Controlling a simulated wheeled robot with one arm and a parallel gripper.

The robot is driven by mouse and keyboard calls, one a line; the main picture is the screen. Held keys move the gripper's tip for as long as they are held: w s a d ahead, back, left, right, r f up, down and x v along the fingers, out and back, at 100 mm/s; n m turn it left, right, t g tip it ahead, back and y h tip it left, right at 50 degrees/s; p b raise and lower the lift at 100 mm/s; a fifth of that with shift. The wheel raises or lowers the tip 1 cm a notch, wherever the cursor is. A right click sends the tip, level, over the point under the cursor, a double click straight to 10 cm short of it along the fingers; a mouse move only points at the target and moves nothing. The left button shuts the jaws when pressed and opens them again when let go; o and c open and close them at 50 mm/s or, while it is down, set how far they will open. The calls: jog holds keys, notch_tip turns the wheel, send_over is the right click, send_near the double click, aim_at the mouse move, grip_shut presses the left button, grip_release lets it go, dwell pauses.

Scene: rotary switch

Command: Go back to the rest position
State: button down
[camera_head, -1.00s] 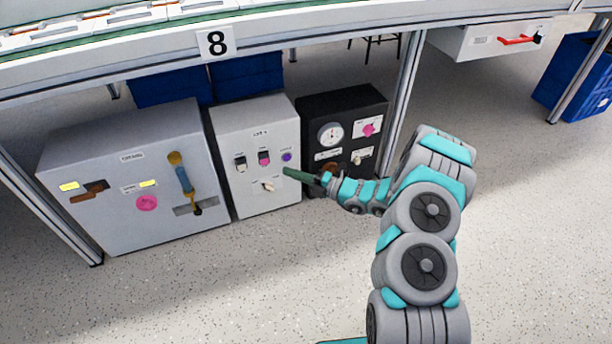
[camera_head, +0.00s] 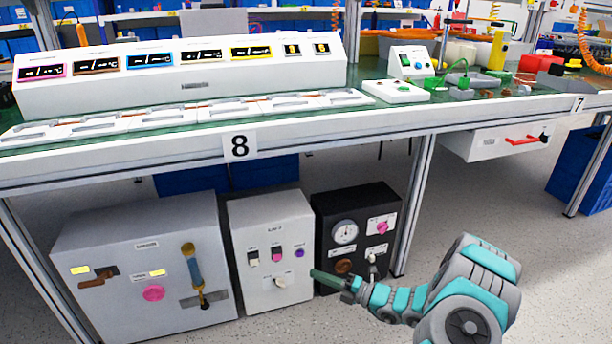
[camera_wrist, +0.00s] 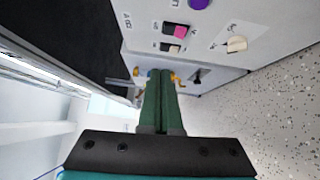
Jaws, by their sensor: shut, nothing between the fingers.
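My gripper (camera_head: 314,274) is shut and empty in front of the right edge of the white middle switch box (camera_head: 265,212). Its green fingers lie together in the wrist view (camera_wrist: 160,100). The white box carries a pink switch (camera_head: 276,255), a dark-and-white switch (camera_head: 253,258), a purple button (camera_head: 299,253) and a pale rotary knob (camera_head: 280,282). The knob also shows in the wrist view (camera_wrist: 236,44), to the right of the fingers. The fingers stand apart from it. Whether the fingertips touch the box cannot be told.
A black box (camera_head: 330,210) with a gauge stands right of the white box, partly behind my arm. A larger grey box (camera_head: 110,235) with a blue-handled lever stands left. The workbench edge (camera_head: 330,137) runs above them. Open floor lies at the right.

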jog(key=s+a+r+n+g+p, duration=0.1)
jog(key=s+a+r+n+g, duration=0.4)
jog(key=s+r+n, duration=0.35)
jog(key=s+a+r+n+g+p, duration=0.1)
jog(key=s+a+r+n+g, duration=0.5)
jog(key=r+n, duration=0.25)
jog(key=s+d+r+n+g+h, duration=0.1)
jog(key=s+r+n+g+h, duration=0.15)
jog(key=s+n, duration=0.45)
jog(key=s+d+r+n+g+h, duration=0.1)
jog(key=s+r+n+h, duration=0.25)
jog(key=s, duration=0.55)
jog(key=s+d+r+n+t+h+p, duration=0.2)
jog(key=s+d+n+t+h, duration=0.2)
jog(key=s+d+n+h, duration=0.6)
jog(key=s+d+n, duration=0.3)
jog(key=d, duration=0.5)
jog(key=shift+s+r+p, duration=0.15)
jog(key=shift+r+p, duration=0.05)
jog(key=shift+p, duration=0.15)
jog(key=shift+a+n, duration=0.1)
jog(key=shift+n, duration=0.15)
